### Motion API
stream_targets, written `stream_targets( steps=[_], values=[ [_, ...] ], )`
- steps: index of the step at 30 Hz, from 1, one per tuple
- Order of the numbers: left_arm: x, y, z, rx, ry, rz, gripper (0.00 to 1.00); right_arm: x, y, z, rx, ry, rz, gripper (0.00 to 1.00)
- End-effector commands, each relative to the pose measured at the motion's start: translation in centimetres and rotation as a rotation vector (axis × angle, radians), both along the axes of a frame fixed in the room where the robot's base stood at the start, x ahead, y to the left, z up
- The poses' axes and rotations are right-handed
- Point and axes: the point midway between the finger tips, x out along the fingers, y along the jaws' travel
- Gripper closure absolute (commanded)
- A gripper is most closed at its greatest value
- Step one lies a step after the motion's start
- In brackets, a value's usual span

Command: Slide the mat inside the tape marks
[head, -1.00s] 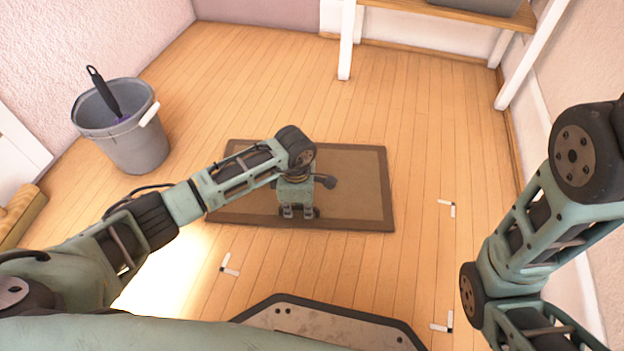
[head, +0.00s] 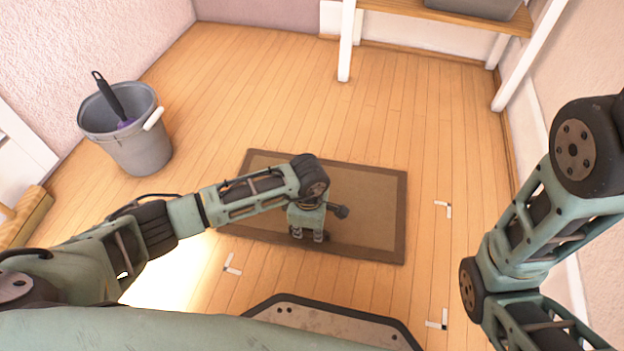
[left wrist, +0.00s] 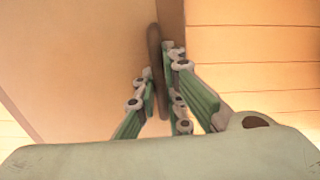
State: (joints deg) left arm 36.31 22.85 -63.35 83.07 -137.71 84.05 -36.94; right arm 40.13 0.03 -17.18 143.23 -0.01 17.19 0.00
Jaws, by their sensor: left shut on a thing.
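The mat (head: 372,195), tan with a dark brown border, lies on the wood floor in the middle of the head view. White tape corner marks show at its right (head: 443,209), near left (head: 232,265) and near right (head: 437,319); most of the mat lies beyond the near marks. My left gripper (head: 309,236) is at the mat's near edge. In the left wrist view its fingers (left wrist: 160,95) are shut on a raised brown strip of the mat's border (left wrist: 155,60). My right arm shows at the right; its gripper is out of view.
A grey bucket (head: 137,150) with a dark-handled brush stands at the left. A wooden bench (head: 480,18) with white legs stands at the back right. Bare floor lies between the mat and the near tape marks.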

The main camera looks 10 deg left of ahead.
Motion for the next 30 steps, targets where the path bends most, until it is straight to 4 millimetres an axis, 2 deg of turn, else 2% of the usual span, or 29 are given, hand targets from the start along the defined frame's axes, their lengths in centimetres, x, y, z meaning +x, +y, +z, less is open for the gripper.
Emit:
stream_targets(
  steps=[15, 30],
  values=[
    [-2.7, -2.2, 0.1, -0.003, 0.001, -0.071, 1.00, 0.0, 0.0, 1.3, 0.000, 0.000, 0.000, 0.60],
    [-3.2, -2.6, 0.1, -0.003, 0.001, -0.077, 1.00, 0.0, 0.0, 1.5, 0.000, 0.000, 0.001, 0.60]
  ],
)
